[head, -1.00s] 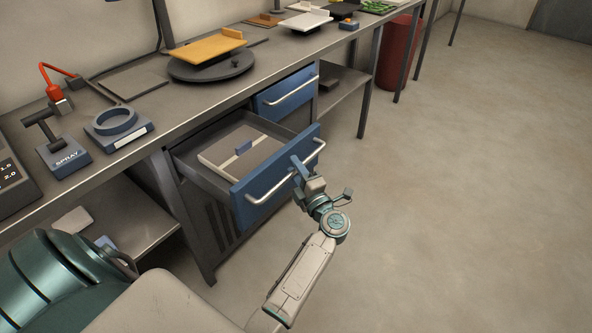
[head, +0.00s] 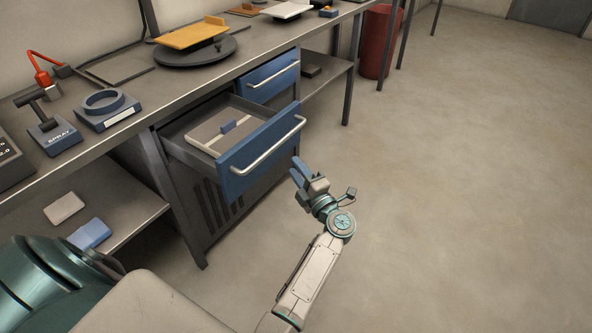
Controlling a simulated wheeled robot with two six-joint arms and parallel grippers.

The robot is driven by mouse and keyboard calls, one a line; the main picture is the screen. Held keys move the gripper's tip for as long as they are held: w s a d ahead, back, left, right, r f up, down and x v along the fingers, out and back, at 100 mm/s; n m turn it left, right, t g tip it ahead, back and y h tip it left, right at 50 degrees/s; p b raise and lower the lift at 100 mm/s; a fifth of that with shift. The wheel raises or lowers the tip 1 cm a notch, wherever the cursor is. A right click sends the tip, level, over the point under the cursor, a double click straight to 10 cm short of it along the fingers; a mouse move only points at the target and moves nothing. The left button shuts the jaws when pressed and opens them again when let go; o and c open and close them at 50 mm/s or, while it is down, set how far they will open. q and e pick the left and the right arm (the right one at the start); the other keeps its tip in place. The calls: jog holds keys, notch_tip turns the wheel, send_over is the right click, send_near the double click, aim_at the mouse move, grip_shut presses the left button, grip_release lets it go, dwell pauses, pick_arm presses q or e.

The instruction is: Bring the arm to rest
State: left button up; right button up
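The drawer is pulled out, with a flat light box with a blue tab (head: 222,138) inside. My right gripper is not in view.
A second blue drawer (head: 272,77) is shut. A red bin (head: 378,45) stands behind. Floor to the right is clear.

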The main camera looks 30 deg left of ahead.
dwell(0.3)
